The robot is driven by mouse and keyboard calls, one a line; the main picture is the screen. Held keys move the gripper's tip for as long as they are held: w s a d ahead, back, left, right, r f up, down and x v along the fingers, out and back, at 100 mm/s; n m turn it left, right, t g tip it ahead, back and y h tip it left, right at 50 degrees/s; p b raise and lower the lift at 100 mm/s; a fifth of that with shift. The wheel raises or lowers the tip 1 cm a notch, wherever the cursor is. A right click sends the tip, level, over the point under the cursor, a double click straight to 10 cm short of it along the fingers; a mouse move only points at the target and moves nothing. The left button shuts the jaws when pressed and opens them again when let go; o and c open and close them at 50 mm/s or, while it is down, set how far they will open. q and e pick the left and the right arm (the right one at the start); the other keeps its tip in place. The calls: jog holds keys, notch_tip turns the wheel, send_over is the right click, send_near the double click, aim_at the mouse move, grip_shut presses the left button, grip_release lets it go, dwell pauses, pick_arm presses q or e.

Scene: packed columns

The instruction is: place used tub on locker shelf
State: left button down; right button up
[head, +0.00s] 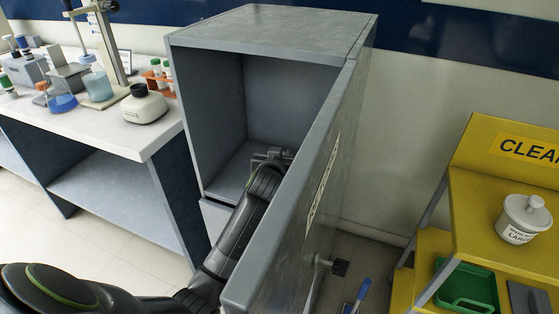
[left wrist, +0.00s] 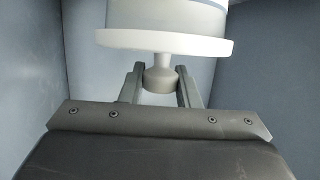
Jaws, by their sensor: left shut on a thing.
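The grey locker (head: 205,110) stands open in the middle of the head view, its door (head: 318,190) swung out towards me. My left gripper (head: 272,157) is inside the locker, above its shelf (head: 228,178). In the left wrist view my left gripper (left wrist: 160,75) is shut on the grey knob of a tub (left wrist: 165,37) with a white, flat lid. Only part of the tub shows there. In the head view it is hidden behind the gripper and the door. I cannot tell whether it touches the shelf. My right gripper is not in view.
The open door stands close along the right of my left arm. A white bench (head: 150,148) with lab bottles and a stand is at left. A yellow cart (head: 470,195) at right holds another white lidded tub (head: 522,222) and a green tray (head: 465,285).

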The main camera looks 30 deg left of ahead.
pick_arm(q)
jog(key=shift+f, duration=0.6)
jog(key=shift+f, duration=0.15)
jog(key=c, duration=1.1)
grip_release()
jog(key=shift+s+d+r, duration=0.2)
jog(key=shift+s+r, duration=0.05)
jog(key=shift+s, duration=0.25)
jog(key=v, duration=1.1)
jog(key=shift+a, duration=0.1)
